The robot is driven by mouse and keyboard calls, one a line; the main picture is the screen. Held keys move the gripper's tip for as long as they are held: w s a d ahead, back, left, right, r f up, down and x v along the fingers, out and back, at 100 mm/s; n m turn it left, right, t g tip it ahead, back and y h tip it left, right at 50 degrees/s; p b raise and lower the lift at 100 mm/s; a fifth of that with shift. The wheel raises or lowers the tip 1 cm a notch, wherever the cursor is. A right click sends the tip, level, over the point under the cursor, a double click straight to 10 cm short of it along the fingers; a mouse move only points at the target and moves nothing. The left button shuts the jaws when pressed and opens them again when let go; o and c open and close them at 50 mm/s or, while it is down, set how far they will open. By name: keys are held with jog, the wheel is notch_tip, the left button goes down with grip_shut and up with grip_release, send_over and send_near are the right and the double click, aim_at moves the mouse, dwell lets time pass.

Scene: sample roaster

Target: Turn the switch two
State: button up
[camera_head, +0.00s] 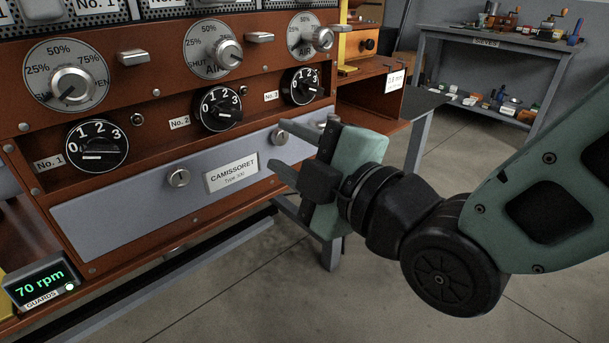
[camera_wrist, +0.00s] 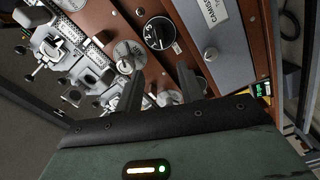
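Switch two is a round black rotary switch (camera_head: 220,110) with white marks 0 to 3, right of the "No. 2" label on the brown panel. It also shows in the wrist view as a black dial (camera_wrist: 160,33), beyond the fingertips. Its exact pointer setting is too small to tell. My gripper (camera_head: 286,151) is right of and lower than the switch in the head view, in front of the right part of the grey drawer front. Its two dark fingers are apart with nothing between them; the wrist view (camera_wrist: 160,78) also shows them apart. They do not touch the switch.
Similar switches No. 1 (camera_head: 97,145) and No. 3 (camera_head: 301,86) flank it. Air dials (camera_head: 213,48) with protruding metal knobs sit above. The grey drawer front (camera_head: 130,205) has projecting round knobs. A "70 rpm" display (camera_head: 42,284) is at lower left. Floor is open at right.

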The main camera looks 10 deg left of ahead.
jog(key=b+v, duration=0.2)
jog(key=b, duration=0.3)
jog(key=shift+s+d+f, duration=0.1)
jog(key=shift+s+d, duration=0.05)
